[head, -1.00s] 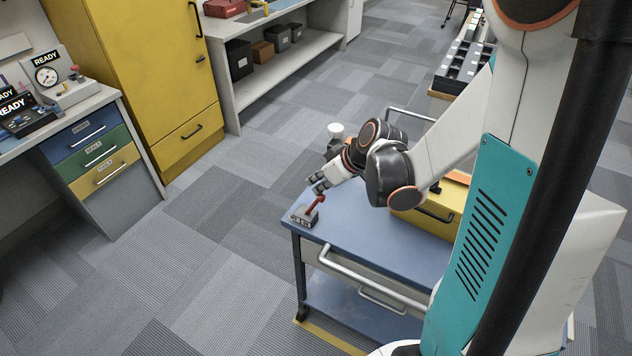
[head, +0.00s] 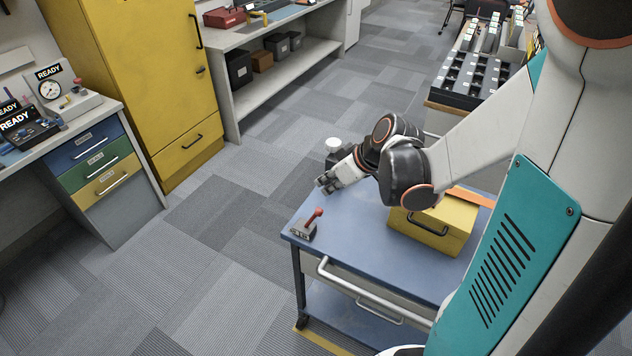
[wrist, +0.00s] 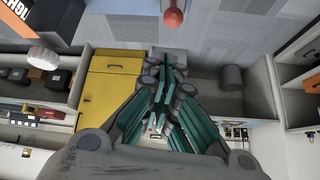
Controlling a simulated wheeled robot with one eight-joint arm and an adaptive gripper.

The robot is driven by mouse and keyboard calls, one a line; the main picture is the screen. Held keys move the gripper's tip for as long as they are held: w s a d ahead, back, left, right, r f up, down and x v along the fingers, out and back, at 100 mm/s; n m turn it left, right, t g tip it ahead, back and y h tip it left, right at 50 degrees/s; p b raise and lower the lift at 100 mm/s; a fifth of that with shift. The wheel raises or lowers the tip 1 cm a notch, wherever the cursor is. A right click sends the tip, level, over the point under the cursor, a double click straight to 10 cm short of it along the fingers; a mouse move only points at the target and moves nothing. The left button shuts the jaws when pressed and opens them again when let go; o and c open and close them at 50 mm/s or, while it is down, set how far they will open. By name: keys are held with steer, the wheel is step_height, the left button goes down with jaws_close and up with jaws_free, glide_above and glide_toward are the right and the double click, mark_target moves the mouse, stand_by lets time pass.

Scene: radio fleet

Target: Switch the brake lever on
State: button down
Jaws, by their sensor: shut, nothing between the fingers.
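The brake lever (head: 313,219) is a red handle with a round knob on a small grey base. It stands at the near left corner of the blue cart top (head: 350,245), and its handle leans up and to the right. Its red knob (wrist: 173,17) shows at the top edge of the wrist view, beyond the fingertips; its base is out of that view. My gripper (head: 325,184) is above and behind the lever, apart from it. In the wrist view my gripper (wrist: 165,65) has its fingers drawn together, with nothing between them.
A yellow box (head: 440,222) with a black handle sits on the cart to the right, under my arm. A drawer bench (head: 95,165) and a yellow cabinet (head: 140,80) stand to the left. The carpet floor (head: 220,260) left of the cart is clear.

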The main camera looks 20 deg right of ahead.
steer(key=shift+s+d+r, duration=0.3)
steer(key=shift+s+r, duration=0.1)
steer(key=shift+s, duration=0.1)
steer(key=shift+s+d+r, duration=0.3)
steer(key=shift+s+r, duration=0.1)
steer(key=shift+s, duration=0.1)
steer(key=shift+p, duration=0.3)
